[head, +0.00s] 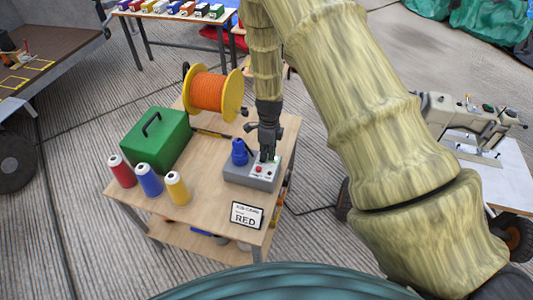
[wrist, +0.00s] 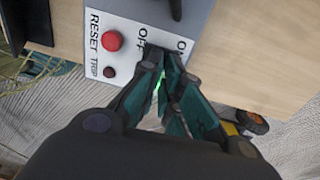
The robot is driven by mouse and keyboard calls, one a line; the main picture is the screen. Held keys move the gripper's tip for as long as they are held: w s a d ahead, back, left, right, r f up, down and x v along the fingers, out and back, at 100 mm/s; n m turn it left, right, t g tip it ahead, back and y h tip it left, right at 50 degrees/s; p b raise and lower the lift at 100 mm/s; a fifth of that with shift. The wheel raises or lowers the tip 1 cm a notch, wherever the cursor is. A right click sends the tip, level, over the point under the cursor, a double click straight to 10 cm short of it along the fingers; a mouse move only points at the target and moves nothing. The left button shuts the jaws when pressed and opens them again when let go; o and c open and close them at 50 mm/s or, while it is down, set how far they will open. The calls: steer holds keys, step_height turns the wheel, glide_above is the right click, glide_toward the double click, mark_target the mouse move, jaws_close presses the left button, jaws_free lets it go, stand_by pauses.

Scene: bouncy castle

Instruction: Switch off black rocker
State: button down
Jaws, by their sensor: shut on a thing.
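A grey control box (head: 240,176) with a blue plug-like fitting (head: 239,152) sits on the wooden cart. In the wrist view its white panel (wrist: 88,46) shows a red round button (wrist: 112,42) and the labels RESET, TRIP, OFF and ON. The black rocker (wrist: 151,50) lies by the OFF and ON labels, mostly hidden by my fingers. My gripper (wrist: 166,62) is shut on it, its dark green fingers close together at the panel. In the head view my gripper (head: 268,155) comes down from above onto the box's right part. A small green glow shows between the fingers.
The cart's top (head: 215,205) also holds a green case (head: 155,140), an orange cable reel (head: 212,91), red, blue and yellow thread cones (head: 150,180) and a sign reading RED (head: 246,215). A sewing machine (head: 470,115) stands at the right. The cart's front middle is bare.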

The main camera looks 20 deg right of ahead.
steer(key=shift+w+d+f, duration=0.1)
steer(key=shift+d, duration=0.05)
steer(key=shift+w+r+p, duration=0.2)
steer(key=shift+r+p, duration=0.25)
steer(key=shift+p, duration=0.1)
step_height(320, 180, up, 4)
steer(key=p, duration=0.3)
steer(key=shift+d, duration=0.1)
steer(key=shift+w+d+r+b, duration=0.1)
steer(key=shift+w+r+b, duration=0.1)
steer(key=shift+b, duration=0.35)
step_height(320, 180, up, 9)
steer(key=b, duration=0.1)
steer(key=shift+w+d, duration=0.35)
steer(key=shift+w, duration=0.05)
steer(key=shift+f, duration=0.15)
